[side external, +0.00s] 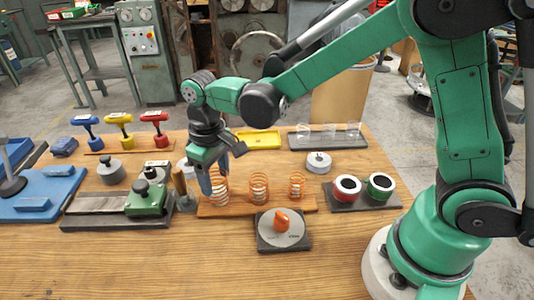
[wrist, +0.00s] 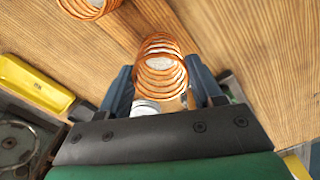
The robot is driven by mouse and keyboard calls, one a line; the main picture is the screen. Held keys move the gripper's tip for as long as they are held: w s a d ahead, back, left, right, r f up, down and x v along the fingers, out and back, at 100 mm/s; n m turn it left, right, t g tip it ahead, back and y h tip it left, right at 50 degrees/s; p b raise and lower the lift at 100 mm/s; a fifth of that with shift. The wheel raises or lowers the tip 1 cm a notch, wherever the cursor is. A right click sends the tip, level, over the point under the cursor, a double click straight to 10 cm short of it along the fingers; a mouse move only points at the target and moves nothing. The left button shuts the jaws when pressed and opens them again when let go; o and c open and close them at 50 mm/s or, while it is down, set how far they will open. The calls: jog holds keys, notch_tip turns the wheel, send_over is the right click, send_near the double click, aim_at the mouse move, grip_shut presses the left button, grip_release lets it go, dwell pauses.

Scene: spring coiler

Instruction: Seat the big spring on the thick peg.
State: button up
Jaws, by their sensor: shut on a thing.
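My gripper (side external: 213,176) points down over the left end of a wooden board (side external: 280,206). A dark grey tray (side external: 348,143) at the back right carries several clear, pale upright shapes. I cannot tell which is the thick peg.
A middle spring (side external: 259,188) and a small spring (side external: 297,186) stand to the right on the board. A dial plate (side external: 281,230) lies in front. A yellow tray (side external: 259,140) is behind. Red and green rolls (side external: 347,187) stand right. The front table is clear.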

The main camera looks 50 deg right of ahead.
jog(key=shift+f, duration=0.65)
dwell(0.6)
jog(key=o, duration=1)
jog(key=shift+o, duration=0.3)
jog(key=shift+r, duration=5.6)
